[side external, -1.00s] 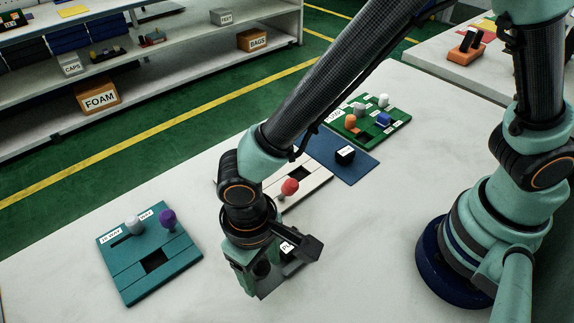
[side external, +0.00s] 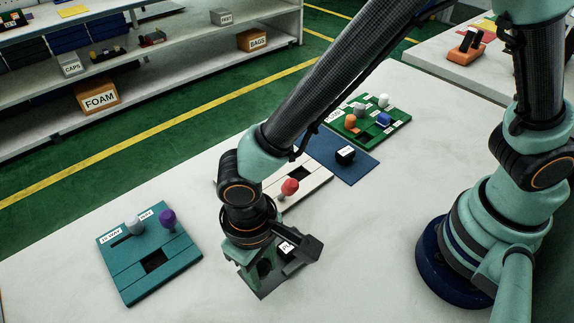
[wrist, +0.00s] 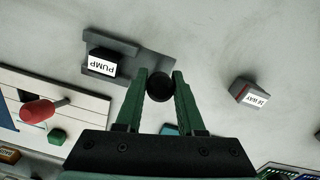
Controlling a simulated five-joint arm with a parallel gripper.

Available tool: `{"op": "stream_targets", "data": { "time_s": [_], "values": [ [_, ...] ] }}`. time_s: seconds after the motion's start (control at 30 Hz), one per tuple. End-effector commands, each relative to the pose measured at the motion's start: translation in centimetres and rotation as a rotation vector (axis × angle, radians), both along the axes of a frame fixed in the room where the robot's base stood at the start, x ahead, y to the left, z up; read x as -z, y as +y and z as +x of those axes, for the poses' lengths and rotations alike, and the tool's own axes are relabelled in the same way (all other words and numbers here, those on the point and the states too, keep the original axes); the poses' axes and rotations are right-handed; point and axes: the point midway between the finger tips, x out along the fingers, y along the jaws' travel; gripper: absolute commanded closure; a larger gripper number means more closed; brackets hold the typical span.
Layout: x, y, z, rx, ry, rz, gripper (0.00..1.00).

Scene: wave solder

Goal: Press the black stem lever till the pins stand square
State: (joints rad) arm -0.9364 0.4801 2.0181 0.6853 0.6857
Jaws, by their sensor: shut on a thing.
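A round black knob (wrist: 159,87), seen end-on, sits between my gripper's fingertips in the wrist view; I take it as the top of the black stem lever. My gripper (wrist: 159,84) is shut on it, with a green finger on each side. The knob is beside a grey base holding a black block labelled PUMP (wrist: 102,64). In the side external view my gripper (side external: 262,283) is low over the table, and the PUMP block (side external: 289,249) shows just behind it. The lever's stem is hidden under the knob, and I cannot make out any pins.
A cream board with a red knob (side external: 289,187) is close behind my gripper. A teal board (side external: 130,283) with white and purple knobs lies left. A blue mat (side external: 352,172) and green board (side external: 402,118) lie farther back.

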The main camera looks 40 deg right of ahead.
Motion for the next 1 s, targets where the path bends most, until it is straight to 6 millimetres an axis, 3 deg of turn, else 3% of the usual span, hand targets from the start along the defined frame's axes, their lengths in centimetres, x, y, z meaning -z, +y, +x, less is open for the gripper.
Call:
{"op": "stream_targets", "data": {
  "time_s": [0.73,1.0],
  "values": [
    [-0.1,0.08,-0.01,-0.004,-0.001,0.001,1.0],
    [-0.22,0.11,0.89,-0.009,0.042,-0.052,1.0]
  ]
}}
